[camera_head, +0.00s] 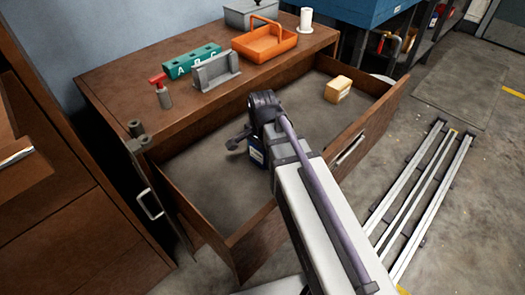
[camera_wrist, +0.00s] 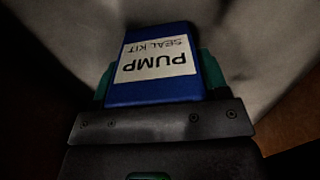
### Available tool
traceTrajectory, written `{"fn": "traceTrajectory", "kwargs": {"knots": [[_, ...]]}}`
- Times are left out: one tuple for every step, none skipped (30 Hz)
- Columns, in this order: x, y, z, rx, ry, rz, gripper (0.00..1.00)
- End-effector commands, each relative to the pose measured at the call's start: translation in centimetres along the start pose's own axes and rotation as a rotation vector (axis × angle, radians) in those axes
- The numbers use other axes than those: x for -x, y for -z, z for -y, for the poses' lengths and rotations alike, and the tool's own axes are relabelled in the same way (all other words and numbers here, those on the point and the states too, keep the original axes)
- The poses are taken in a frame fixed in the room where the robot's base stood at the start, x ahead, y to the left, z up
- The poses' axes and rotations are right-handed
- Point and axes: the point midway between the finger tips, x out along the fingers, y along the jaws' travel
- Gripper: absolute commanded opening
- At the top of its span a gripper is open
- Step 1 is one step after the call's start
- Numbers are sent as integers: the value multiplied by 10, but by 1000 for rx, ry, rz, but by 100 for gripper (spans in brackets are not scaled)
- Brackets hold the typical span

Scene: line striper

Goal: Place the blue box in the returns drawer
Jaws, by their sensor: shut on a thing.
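The blue box (camera_wrist: 155,93) has a white label reading "PUMP SEAL KIT" and sits between the green-edged fingers of my gripper (camera_wrist: 155,88) in the wrist view. I cannot tell whether the box touches the drawer floor.
A yellow box (camera_head: 338,89) lies at the drawer's right end. On the cabinet top stand an orange tray (camera_head: 264,45), a teal A-B-C block (camera_head: 192,62), a grey holder (camera_head: 216,71) and a red-handled item (camera_head: 160,90). The drawer's left part is clear.

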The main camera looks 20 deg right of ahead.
Motion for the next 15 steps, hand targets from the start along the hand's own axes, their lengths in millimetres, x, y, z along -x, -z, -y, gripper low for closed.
{"fn": "traceTrajectory", "kwargs": {"knots": [[-2, 0, 0, 0, 0, 0, 70], [-1, 0, 0, 0, 0, 0, 73], [-1, 0, 0, 0, 0, 0, 76], [-1, 0, 0, 0, 0, 0, 79], [-1, 0, 0, 0, 0, 0, 82], [-1, 0, 0, 0, 0, 0, 86], [-1, 0, 0, 0, 0, 0, 89], [-1, 0, 0, 0, 0, 0, 92], [-1, 0, 0, 0, 0, 0, 93], [-1, 0, 0, 0, 0, 0, 93], [-1, 0, 0, 0, 0, 0, 93], [-1, 0, 0, 0, 0, 0, 93], [-1, 0, 0, 0, 0, 0, 93], [-1, 0, 0, 0, 0, 0, 93], [0, 0, 0, 0, 0, 0, 93]]}}
